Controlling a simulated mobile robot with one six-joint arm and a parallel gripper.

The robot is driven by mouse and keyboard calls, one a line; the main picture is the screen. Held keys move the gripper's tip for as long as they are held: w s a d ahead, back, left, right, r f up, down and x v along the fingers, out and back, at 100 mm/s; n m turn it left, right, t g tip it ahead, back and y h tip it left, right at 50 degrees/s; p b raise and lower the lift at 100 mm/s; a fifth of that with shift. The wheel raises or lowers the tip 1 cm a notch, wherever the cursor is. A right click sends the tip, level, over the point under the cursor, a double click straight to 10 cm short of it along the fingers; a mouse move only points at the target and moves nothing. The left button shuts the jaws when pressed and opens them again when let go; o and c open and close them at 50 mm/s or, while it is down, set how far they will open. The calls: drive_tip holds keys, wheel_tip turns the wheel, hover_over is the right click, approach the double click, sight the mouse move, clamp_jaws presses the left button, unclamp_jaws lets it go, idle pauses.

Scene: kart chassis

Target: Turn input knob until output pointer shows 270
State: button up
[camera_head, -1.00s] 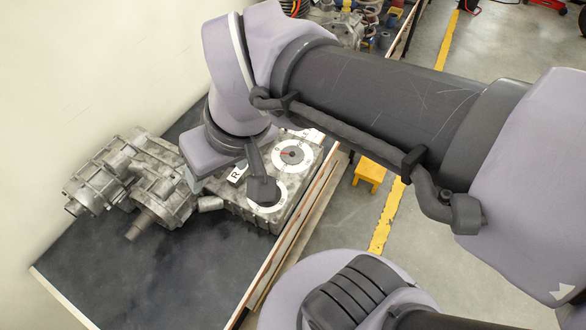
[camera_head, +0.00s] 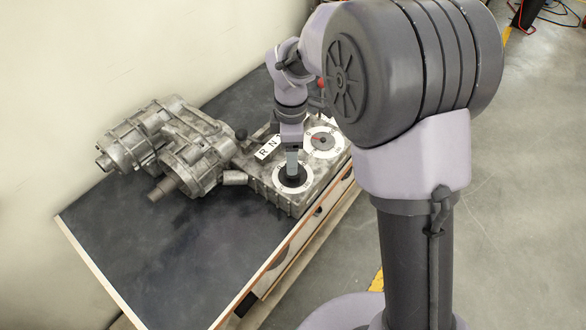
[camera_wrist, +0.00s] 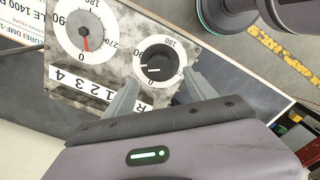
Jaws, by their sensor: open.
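The input knob (camera_wrist: 160,66) is a black round knob on a white dial. Its white mark points left, near the 90 side, in the wrist view. The output dial (camera_wrist: 62,33) has a red pointer (camera_wrist: 86,42) that points down, at or close to 0. In the head view the output dial (camera_head: 334,148) also shows, and the input dial (camera_head: 277,184) is partly covered by my gripper. My gripper (camera_wrist: 158,82) is open. Its two fingers reach toward either side of the knob; I cannot tell whether they touch it.
The dials sit on a grey metal gearbox (camera_head: 250,183) on a dark table (camera_head: 150,245). A lettered plate (camera_head: 268,149) and a dark-knobbed lever (camera_head: 241,133) are beside them. The table's front-left area is clear, and a wall stands behind.

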drive_tip(key=b, duration=0.1)
hover_over(294, 181)
drive_tip(key=w, duration=0.2)
drive_tip(key=f, duration=0.4)
drive_tip(key=shift+s+a+f, duration=0.15)
drive_tip(key=shift+a+f, duration=0.15)
drive_tip(key=shift+f, duration=0.1)
drive_tip(key=c, duration=1.4)
drive_tip(key=shift+r, duration=0.1)
